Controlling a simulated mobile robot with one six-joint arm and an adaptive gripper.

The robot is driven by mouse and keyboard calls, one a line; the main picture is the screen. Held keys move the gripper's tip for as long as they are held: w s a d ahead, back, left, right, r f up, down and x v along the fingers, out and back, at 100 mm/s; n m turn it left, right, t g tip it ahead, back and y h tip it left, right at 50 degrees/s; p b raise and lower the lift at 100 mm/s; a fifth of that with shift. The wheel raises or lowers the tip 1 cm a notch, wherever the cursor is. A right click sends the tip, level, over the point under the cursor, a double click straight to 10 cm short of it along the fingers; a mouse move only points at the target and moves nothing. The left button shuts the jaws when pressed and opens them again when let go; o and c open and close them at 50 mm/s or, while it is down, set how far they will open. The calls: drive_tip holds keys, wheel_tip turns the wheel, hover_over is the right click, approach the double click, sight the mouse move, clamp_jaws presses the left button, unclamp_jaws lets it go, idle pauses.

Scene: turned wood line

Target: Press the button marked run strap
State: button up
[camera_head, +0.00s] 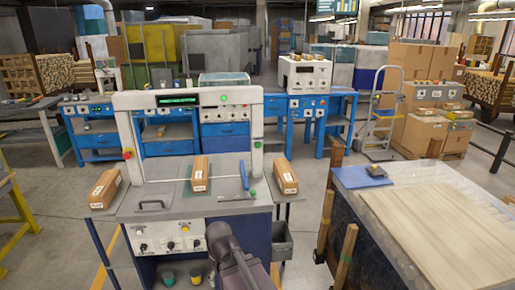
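A strapping machine with a pale arch (132,105) stands in front of me, with a lit green display (178,100) on its top beam. A white control panel (165,250) with several dark knobs and small buttons, one yellowish, is on its front. A green button (252,194) sits at the table's right side, and another green one (257,145) is on the right post. The labels are too small to read, so I cannot tell which is run strap. My dark gripper (217,231) is low in front, right of the panel; its fingers cannot be made out.
Long boxes lie on the machine's left wing (104,188), centre (200,174) and right wing (285,177). A blue-handled tool (244,176) lies beside the centre box. A red stop button (127,153) is on the left post. A table with pale boards (440,225) stands at right.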

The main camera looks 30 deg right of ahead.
clamp_jaws()
idle(1.4)
